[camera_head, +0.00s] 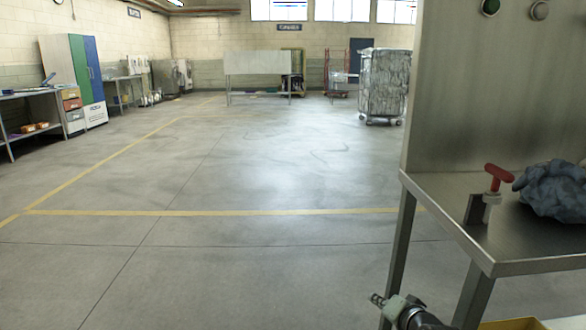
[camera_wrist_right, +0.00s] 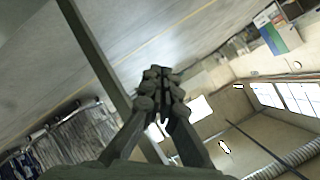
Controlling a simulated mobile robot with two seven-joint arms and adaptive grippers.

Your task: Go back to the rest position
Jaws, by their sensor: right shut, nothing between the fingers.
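My right gripper (camera_head: 380,301) shows at the bottom of the head view, low beside the legs of a metal table (camera_head: 445,190). Its fingers are together, with nothing between them. In the right wrist view the closed fingers (camera_wrist_right: 158,76) point up the picture, away from the camera. My left gripper is in neither view. A crumpled blue-grey bundle (camera_head: 553,192) lies on the table at the right edge. A red-handled fixture (camera_head: 497,178) stands at the table's near corner.
A tall metal panel (camera_head: 490,90) rises behind the table. A yellow-rimmed container (camera_head: 515,324) shows partly below it. Open concrete floor with yellow lines lies to the left. A wrapped cage trolley (camera_head: 383,83) and a workbench (camera_head: 258,63) stand far back.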

